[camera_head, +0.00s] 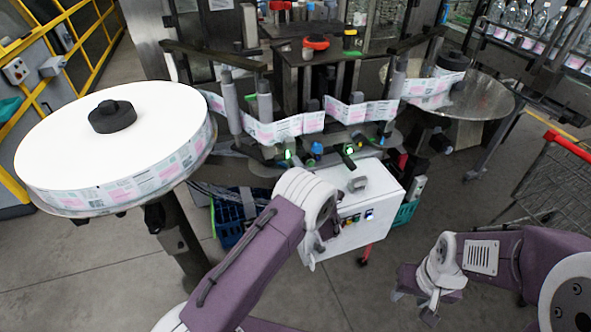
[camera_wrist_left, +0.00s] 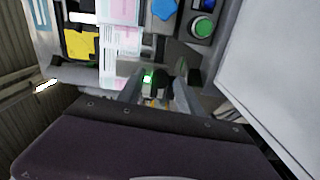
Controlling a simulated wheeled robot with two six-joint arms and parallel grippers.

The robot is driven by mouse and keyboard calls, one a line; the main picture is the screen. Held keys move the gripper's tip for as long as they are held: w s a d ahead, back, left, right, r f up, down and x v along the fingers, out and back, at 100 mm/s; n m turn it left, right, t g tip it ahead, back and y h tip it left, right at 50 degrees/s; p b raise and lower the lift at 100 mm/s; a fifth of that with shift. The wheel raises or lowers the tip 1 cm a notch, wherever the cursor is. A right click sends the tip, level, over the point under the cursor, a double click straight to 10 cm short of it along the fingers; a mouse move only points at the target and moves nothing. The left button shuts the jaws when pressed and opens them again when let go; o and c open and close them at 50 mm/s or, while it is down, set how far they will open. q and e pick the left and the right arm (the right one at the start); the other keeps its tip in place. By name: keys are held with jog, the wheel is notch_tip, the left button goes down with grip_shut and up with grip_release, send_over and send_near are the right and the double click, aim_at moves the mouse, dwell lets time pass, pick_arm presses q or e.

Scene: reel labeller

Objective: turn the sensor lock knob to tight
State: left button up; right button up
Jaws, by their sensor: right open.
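A blue star-shaped knob (camera_wrist_left: 163,8) shows at the top edge of the left wrist view; a small blue knob (camera_head: 317,148) shows below the label strip in the head view. I cannot tell which setting it is at. A small green-lit part (camera_wrist_left: 148,77), possibly the sensor, shows near the left finger. My left gripper (camera_wrist_left: 158,92) is open, its two dark fingers apart, with no knob visibly held. In the head view its fingers are hidden behind my wrist. My right gripper (camera_head: 414,305) is open and empty at lower right, away from the machine.
A white control box (camera_head: 372,205) stands just beside my left wrist. A large label reel (camera_head: 65,140) is at left and a metal disc (camera_head: 490,98) at right. The label strip (camera_head: 285,128) runs between them. A shopping cart (camera_head: 560,185) stands at far right.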

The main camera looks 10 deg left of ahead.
pick_arm(q)
jog(key=b+v, duration=0.2)
jog(key=v, duration=0.7)
dwell(0.4)
